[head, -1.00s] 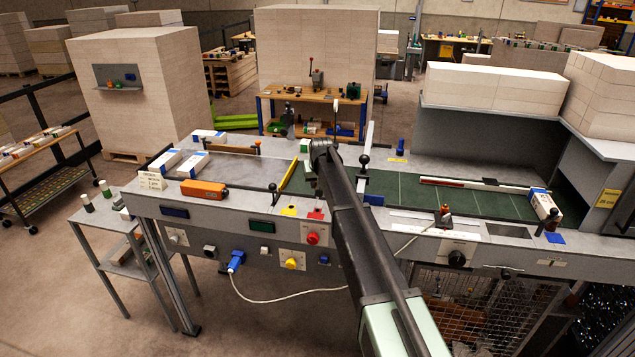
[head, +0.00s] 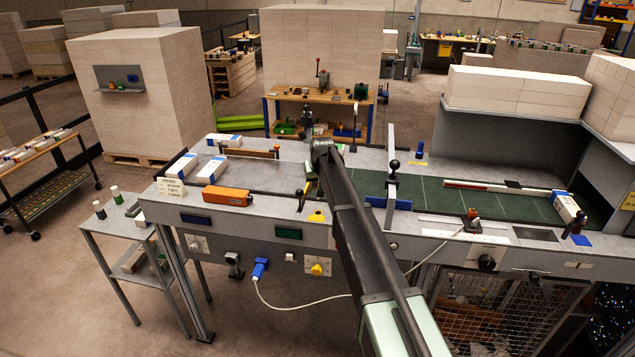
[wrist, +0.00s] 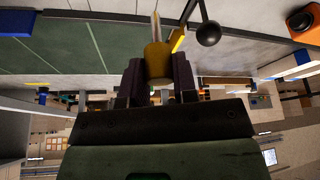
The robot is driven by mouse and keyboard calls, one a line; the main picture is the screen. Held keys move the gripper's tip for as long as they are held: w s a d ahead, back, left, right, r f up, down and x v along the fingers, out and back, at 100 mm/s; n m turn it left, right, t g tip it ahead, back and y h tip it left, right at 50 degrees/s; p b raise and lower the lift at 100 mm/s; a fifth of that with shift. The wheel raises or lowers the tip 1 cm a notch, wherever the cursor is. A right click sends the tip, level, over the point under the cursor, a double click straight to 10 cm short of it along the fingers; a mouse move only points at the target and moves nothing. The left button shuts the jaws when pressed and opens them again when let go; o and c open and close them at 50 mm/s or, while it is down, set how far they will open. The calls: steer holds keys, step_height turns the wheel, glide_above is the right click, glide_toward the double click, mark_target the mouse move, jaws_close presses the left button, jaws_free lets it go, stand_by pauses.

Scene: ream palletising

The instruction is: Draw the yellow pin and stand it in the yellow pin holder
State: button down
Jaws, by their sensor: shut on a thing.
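My gripper (wrist: 158,66) is shut on the yellow pin (wrist: 157,48) in the wrist view. The pin's yellow round end sits between the two dark fingers, and a thin pale shaft runs up the picture from it. In the head view the pin and the fingers are hidden behind my arm. A small yellow piece (head: 317,217), which looks like the yellow pin holder, sits on the bench's front ledge, just left of my arm. Its opening is too small to make out.
An orange box (head: 227,196) and white reams (head: 211,168) are on the left. The green belt (head: 440,190) is mostly clear.

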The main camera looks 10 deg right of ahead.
steer(key=b, duration=0.4)
glide_above(317, 211)
steer(key=s, duration=0.1)
steer(key=shift+s+d+f, duration=0.1)
steer(key=shift+d+f, duration=0.05)
steer(key=shift+f, duration=2.35)
steer(key=shift+f+b, duration=2.8)
steer(key=shift+b, duration=0.15)
steer(key=c, duration=0.8)
jaws_free()
steer(key=p+v, duration=1)
steer(key=shift+s+r, duration=0.2)
steer(key=shift+r, duration=0.15)
